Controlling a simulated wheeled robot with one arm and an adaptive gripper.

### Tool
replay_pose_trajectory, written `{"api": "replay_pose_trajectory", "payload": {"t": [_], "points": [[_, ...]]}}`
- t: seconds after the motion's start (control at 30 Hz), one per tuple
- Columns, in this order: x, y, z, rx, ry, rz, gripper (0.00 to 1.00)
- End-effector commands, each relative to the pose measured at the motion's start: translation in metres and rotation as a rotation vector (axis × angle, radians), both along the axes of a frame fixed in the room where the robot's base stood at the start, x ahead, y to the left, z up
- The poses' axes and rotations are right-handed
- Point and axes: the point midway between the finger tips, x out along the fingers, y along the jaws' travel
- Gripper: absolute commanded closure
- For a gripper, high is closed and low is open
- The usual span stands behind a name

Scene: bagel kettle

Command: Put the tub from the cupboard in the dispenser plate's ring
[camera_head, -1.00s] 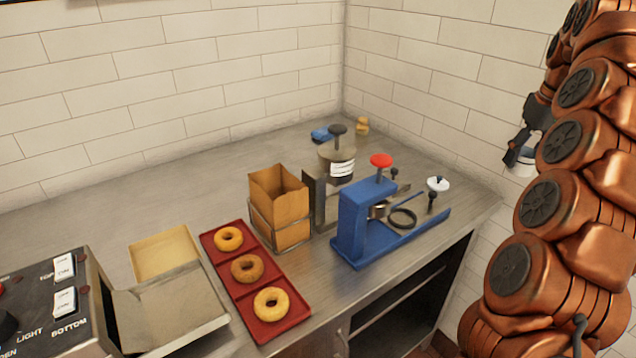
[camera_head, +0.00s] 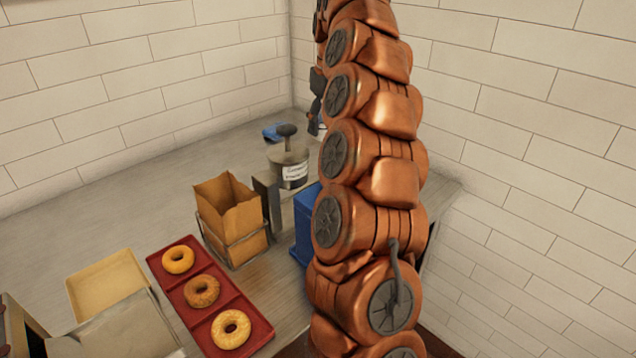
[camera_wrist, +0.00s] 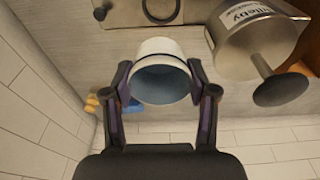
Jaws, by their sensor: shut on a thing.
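My gripper (camera_wrist: 159,73) is shut on a white tub (camera_wrist: 160,47) in the wrist view, one finger on each side. The tub's round mouth faces the camera and shows a grey-blue inside. A dark ring (camera_wrist: 162,18) on a flat plate shows at the top of the wrist view, apart from the tub and cut by the frame edge.
A blue press (camera_head: 305,225) is mostly hidden by my arm. A brown paper bag (camera_head: 229,212) in a wire holder and a red tray (camera_head: 178,287) with bagels stand left. Tiled walls bound the counter.

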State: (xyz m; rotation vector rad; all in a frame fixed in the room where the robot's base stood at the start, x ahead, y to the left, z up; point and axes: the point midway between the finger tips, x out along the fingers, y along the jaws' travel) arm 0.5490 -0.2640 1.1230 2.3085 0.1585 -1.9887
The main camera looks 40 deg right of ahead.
Motion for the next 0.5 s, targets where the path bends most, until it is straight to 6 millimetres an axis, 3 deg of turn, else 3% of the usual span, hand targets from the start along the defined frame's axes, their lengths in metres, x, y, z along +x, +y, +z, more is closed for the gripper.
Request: {"api": "replay_pose_trajectory", "payload": {"t": [0.5], "points": [[0.000, 0.002, -0.058, 0.003, 0.001, 0.006, 0.61]]}}
